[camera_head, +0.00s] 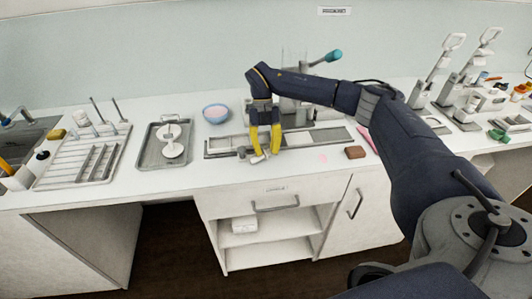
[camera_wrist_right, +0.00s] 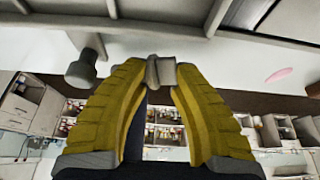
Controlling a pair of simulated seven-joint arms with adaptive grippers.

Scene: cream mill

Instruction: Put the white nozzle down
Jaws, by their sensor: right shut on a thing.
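My right gripper (camera_head: 265,151) has yellow fingers pointing down at the front of the counter, just before the long metal tray. It is shut on a small pale piece, which I take to be the white nozzle (camera_head: 258,159). In the right wrist view the fingertips (camera_wrist_right: 160,76) pinch the nozzle (camera_wrist_right: 161,72), which looks greyish there. Whether it touches the counter I cannot tell. A similar grey piece (camera_head: 241,152) stands close by to the left, apart from the fingers; it also shows in the wrist view (camera_wrist_right: 82,70). My left gripper is out of view.
The long metal tray (camera_head: 218,153) lies behind the gripper. A pink-filled bowl (camera_head: 216,113), a grey tray (camera_head: 146,158) with a white spindle, and a slotted rack (camera_head: 75,168) are left. A brown block (camera_head: 355,152) and pink strip (camera_head: 365,137) lie right. The counter's front edge is near.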

